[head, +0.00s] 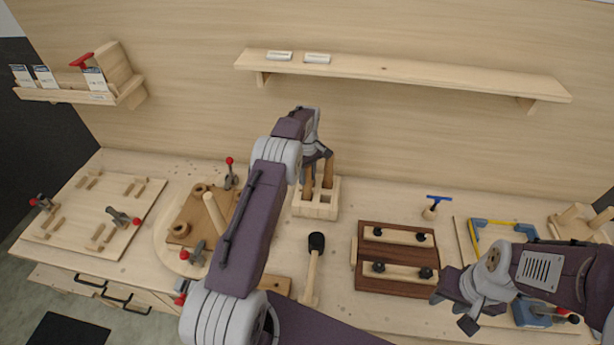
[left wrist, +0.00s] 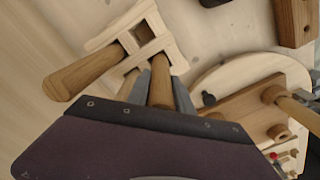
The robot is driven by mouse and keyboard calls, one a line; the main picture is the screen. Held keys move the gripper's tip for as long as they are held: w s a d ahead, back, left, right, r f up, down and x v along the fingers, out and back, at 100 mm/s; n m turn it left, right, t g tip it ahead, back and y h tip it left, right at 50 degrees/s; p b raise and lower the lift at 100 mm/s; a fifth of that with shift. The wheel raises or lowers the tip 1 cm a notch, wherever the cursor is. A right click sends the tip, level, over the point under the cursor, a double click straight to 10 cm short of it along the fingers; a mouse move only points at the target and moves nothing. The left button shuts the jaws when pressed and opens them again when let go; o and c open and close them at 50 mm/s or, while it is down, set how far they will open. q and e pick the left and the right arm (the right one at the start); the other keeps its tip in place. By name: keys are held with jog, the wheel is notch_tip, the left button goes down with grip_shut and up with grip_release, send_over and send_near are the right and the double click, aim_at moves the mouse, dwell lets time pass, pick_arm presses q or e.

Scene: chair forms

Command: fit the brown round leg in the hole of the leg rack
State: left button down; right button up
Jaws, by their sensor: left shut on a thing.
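The pale wooden leg rack (head: 315,211) stands on the bench at the back, near the middle. My left gripper (head: 318,156) is above it, shut on a brown round leg (left wrist: 161,91). In the left wrist view this leg points at a hole of the rack (left wrist: 152,17); its lower end is at or in the hole, and how deep I cannot tell. Another brown leg (left wrist: 80,76) stands in the rack beside it. A paler leg is partly hidden behind the left finger. One square hole shows empty. My right gripper (head: 452,312) looks open and empty at the front right.
A mallet (head: 313,265) lies in front of the rack. A dark wooden frame with knobs (head: 397,285) lies to its right. A round board with a brown seat plate (head: 182,213) and an upright dowel is to the left. A wall shelf (head: 400,72) hangs above.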

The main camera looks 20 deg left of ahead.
pick_arm(q)
jog(key=shift+f, duration=0.25)
jog(key=c, duration=1.1)
grip_release()
jog(key=shift+o, duration=0.2)
jog(key=shift+w+r+b, duration=0.1)
jog(key=shift+r+b, duration=0.3)
notch_tip(320, 180, up, 8)
jog(key=shift+r+b, duration=0.2)
jog(key=shift+b, duration=0.5)
